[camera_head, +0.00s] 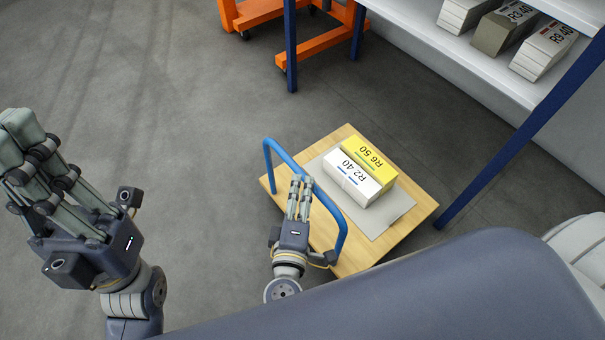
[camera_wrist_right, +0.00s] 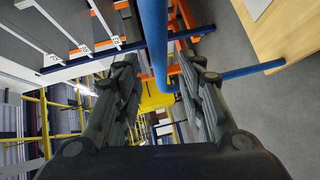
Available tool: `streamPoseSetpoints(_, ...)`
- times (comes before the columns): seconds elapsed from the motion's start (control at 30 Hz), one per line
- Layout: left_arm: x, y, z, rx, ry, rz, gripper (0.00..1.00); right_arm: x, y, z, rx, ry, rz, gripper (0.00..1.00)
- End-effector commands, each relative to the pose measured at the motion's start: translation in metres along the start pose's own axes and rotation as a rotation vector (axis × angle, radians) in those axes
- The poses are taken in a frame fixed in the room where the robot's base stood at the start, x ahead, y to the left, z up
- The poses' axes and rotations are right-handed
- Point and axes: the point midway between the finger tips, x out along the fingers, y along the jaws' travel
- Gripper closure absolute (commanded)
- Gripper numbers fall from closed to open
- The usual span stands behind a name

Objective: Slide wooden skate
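The wooden skate (camera_head: 412,222) is a light wooden platform with a blue tube handle (camera_head: 337,214) rising along its left side. It stands on the floor at the middle right of the head view. My right gripper (camera_head: 300,190) is at the handle. In the right wrist view, its two finger sets (camera_wrist_right: 157,85) stand apart, with the blue tube (camera_wrist_right: 153,35) between them and a gap beside it. I cannot tell whether a finger touches the tube. My left gripper (camera_head: 22,150) is raised at the far left, away from the skate, with its fingers apart and empty.
A white bundle (camera_head: 350,180) and a yellow bundle (camera_head: 371,158) lie on a grey sheet (camera_head: 396,209) on the skate. A shelf rack with blue posts (camera_head: 500,158) stands close at right. An orange frame (camera_head: 318,43) is behind. Floor at left is clear.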

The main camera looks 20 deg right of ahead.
Motion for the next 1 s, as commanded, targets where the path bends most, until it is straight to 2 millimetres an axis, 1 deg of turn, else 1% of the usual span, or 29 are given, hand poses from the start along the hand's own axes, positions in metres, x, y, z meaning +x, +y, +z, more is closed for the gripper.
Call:
streamPoseSetpoints(0.03, -0.003, 0.000, -0.002, -0.001, 0.016, 0.000, 1.00, 0.011, -0.001, 0.000, 0.002, 0.000, 0.003, 0.64)
streamPoseSetpoints(0.1, -0.005, 0.000, -0.005, -0.002, 0.032, 0.000, 1.00, 0.023, -0.001, 0.000, 0.002, -0.001, 0.001, 0.64)
streamPoseSetpoints(0.2, -0.007, 0.001, -0.006, -0.003, 0.040, 0.000, 1.00, 0.037, -0.001, 0.000, 0.002, 0.000, 0.000, 0.64)
streamPoseSetpoints(0.3, -0.009, 0.001, -0.006, -0.002, 0.039, 0.000, 1.00, 0.048, -0.001, 0.000, 0.000, 0.000, 0.000, 0.64)
streamPoseSetpoints(0.43, -0.009, 0.001, -0.006, -0.002, 0.038, 0.001, 1.00, 0.053, -0.001, 0.000, 0.001, 0.001, -0.002, 0.64)
streamPoseSetpoints(0.67, -0.009, 0.001, -0.005, -0.003, 0.037, 0.001, 1.00, 0.054, -0.001, 0.000, 0.000, 0.000, -0.002, 0.64)
streamPoseSetpoints(0.7, -0.009, 0.001, -0.005, -0.003, 0.037, 0.001, 1.00, 0.054, -0.001, 0.000, 0.000, 0.000, -0.002, 0.66)
streamPoseSetpoints(0.77, -0.009, 0.001, -0.005, -0.003, 0.037, 0.001, 1.00, 0.054, -0.001, 0.000, 0.000, 0.000, -0.002, 0.80)
streamPoseSetpoints(0.8, -0.009, 0.001, -0.005, -0.003, 0.037, 0.001, 1.00, 0.054, -0.001, 0.000, 0.000, 0.000, -0.002, 0.89)
streamPoseSetpoints(0.83, -0.009, 0.001, -0.005, -0.003, 0.037, 0.001, 1.00, 0.054, -0.001, 0.000, 0.000, 0.000, -0.002, 0.95)
streamPoseSetpoints(0.87, -0.009, 0.001, -0.005, -0.003, 0.036, 0.001, 1.00, 0.054, -0.001, 0.000, 0.000, 0.000, -0.002, 1.00)
streamPoseSetpoints(1.0, -0.009, 0.001, -0.005, -0.003, 0.036, 0.001, 1.00, 0.054, -0.001, 0.000, 0.000, 0.000, -0.002, 1.00)
